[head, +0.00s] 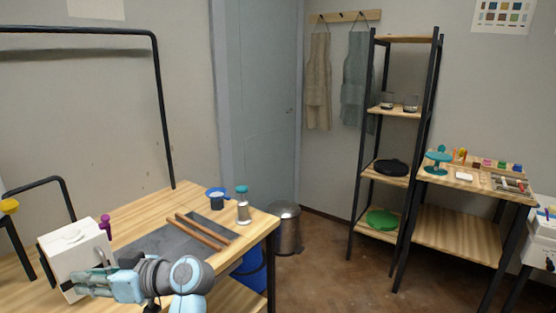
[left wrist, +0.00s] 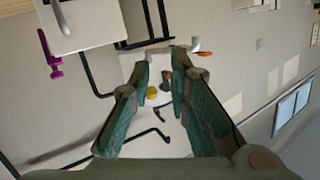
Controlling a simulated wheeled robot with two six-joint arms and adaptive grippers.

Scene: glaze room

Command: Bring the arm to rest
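My left arm comes into the head view at the bottom, and my left gripper (head: 84,284) points left in front of a white box (head: 90,250) on the wooden worktable (head: 155,205). In the left wrist view the two green-padded fingers of the left gripper (left wrist: 163,72) stand apart. The white box also shows at the upper left of the left wrist view (left wrist: 85,25), apart from the fingers. My right gripper is in neither view.
Shelves (head: 395,110) stand at the right; the floor between is clear.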

